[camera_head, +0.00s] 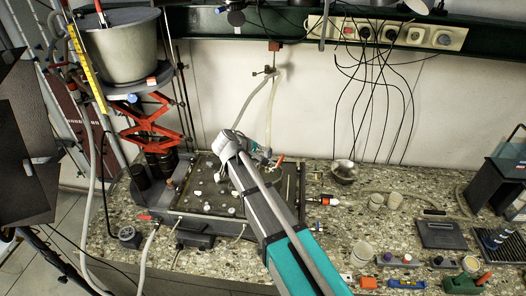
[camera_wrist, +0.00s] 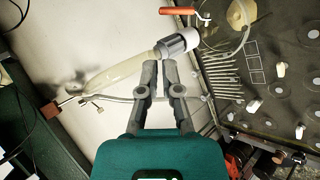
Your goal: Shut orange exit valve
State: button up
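An orange lever handle (camera_wrist: 180,11), which looks like the exit valve's, lies level at the top of the wrist view, beside a pale tube with a grey and white end fitting (camera_wrist: 178,44). In the head view an orange-red handle (camera_head: 280,160) shows at the back edge of the tank (camera_head: 225,214), right of my wrist.
A hose runs up the wall to a bracket (camera_head: 271,70) above the tank. A metal bowl (camera_head: 344,171) and cups (camera_head: 394,200) stand to the right.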

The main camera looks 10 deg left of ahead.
jog(key=o, duration=0.4)
jog(key=shift+d+f, duration=0.25)
jog(key=shift+f, duration=0.25)
jog(key=shift+o, duration=1.1)
notch_tip(320, 180, down, 8)
jog(key=d+m+g+y+b, duration=0.1)
jog(key=d+g+y+b, duration=0.1)
jog(key=g+y+b, duration=0.1)
jog(key=shift+s+d+b, duration=0.15)
jog(key=shift+d+b, duration=0.25)
jog(key=shift+b, duration=0.5)
jog(key=m+t+y+b, duration=0.4)
jog(key=m+y+b, duration=0.4)
jog(key=y+b, duration=1.05)
send_near(281, 159)
jog(key=d, duration=0.1)
jog(key=s+d, duration=0.1)
jog(key=d, duration=0.1)
jog(key=shift+s+f+h, duration=0.1)
jog(key=shift+s+h, duration=0.15)
jog(key=shift+h, duration=0.1)
jog(key=shift+w+a, duration=0.1)
jog(key=x, duration=1.3)
jog(key=shift+w+a+f, duration=0.1)
jog(key=shift+a, duration=0.25)
